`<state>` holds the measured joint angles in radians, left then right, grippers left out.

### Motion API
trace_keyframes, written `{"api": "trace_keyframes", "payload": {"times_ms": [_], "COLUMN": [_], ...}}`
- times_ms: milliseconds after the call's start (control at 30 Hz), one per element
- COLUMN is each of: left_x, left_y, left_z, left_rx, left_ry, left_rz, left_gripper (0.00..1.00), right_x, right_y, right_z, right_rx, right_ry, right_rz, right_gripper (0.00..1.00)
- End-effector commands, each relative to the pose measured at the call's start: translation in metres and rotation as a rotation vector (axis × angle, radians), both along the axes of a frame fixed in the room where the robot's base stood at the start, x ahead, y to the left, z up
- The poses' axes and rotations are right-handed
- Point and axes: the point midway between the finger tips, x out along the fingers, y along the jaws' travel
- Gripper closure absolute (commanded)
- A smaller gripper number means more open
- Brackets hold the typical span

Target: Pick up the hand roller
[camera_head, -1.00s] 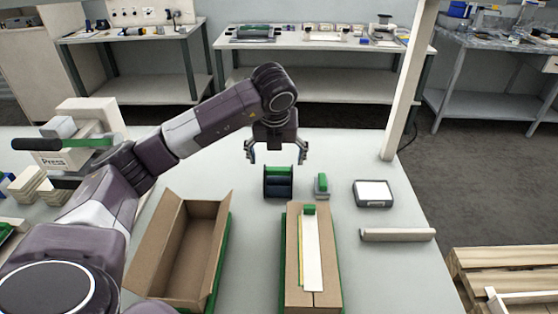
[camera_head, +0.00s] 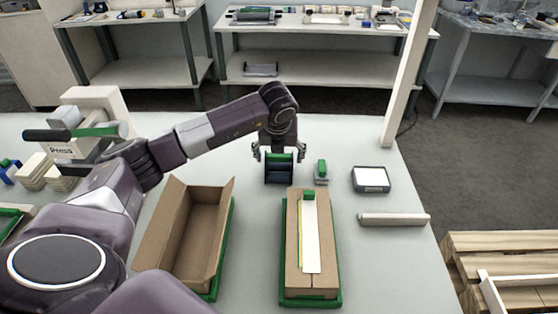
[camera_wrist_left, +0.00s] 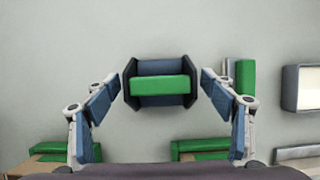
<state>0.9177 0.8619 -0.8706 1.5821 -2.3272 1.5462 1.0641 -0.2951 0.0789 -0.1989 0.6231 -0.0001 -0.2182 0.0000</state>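The hand roller (camera_head: 279,173), a dark blue cylinder between black end plates with a green bar on top, sits on the grey table beneath my left gripper (camera_head: 279,156). In the left wrist view the hand roller (camera_wrist_left: 160,88) lies midway between the spread fingers of my left gripper (camera_wrist_left: 161,86). The left gripper is open and empty, with a visible gap on each side of the roller. My right gripper is not in view.
Right of the roller are a small green-topped block (camera_head: 321,174), a grey device (camera_head: 371,179) and a pale cylinder (camera_head: 395,219). Nearer stand an open carton (camera_head: 165,235) and a closed carton (camera_head: 292,252) on green trays. A white post (camera_head: 409,85) rises at the right edge.

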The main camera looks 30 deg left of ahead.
Motion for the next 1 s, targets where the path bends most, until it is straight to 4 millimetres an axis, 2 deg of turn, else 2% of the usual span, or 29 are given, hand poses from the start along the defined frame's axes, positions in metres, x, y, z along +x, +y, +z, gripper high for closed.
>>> {"api": "trace_keyframes", "payload": {"times_ms": [67, 367, 667, 767, 1000], "left_x": [0.000, 0.000, 0.001, 0.002, 0.002], "left_y": [0.000, 0.000, 0.000, 0.000, 0.000], "left_z": [0.000, 0.001, 0.007, 0.019, 0.067], "left_rx": [0.000, 0.000, 0.000, -0.001, 0.000], "left_ry": [0.000, 0.000, -0.005, -0.007, -0.008], "left_rz": [0.000, 0.001, 0.001, 0.000, 0.001], "left_gripper": [0.35, 0.68, 0.69, 0.69, 0.69], "right_x": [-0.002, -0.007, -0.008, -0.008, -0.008], "right_y": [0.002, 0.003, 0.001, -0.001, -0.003], "right_z": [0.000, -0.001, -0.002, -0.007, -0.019], "right_rx": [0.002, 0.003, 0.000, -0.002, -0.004], "right_ry": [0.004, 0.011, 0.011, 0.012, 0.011], "right_rz": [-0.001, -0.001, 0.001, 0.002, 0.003], "right_gripper": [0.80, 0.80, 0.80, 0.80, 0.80]}}
